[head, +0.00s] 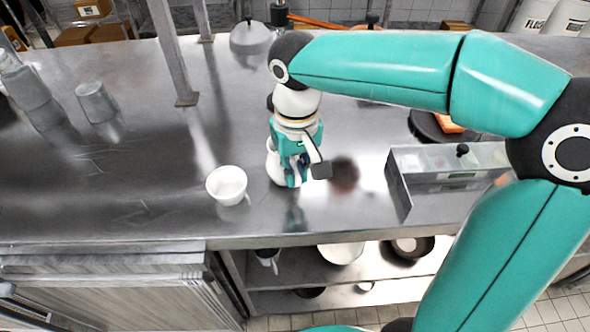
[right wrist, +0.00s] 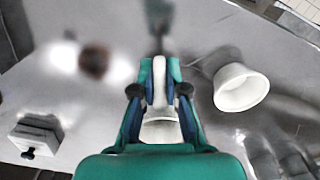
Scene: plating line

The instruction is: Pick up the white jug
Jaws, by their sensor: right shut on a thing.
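My right gripper (head: 290,175) reaches down to the steel counter and is shut on the white jug (head: 271,165). The jug is mostly hidden behind the gripper, with part of its white side showing at the left. In the right wrist view, the fingers (right wrist: 160,85) close on a narrow white part of the jug, and more of its white body (right wrist: 160,133) shows between them. I cannot tell whether the jug touches the counter. My left gripper is not in view.
A white bowl (head: 227,184) stands close left of the jug; it also shows in the right wrist view (right wrist: 240,88). A steel box (head: 402,190) is to the right. Metal cups (head: 97,103) and a post (head: 175,60) stand left. The counter's front edge is near.

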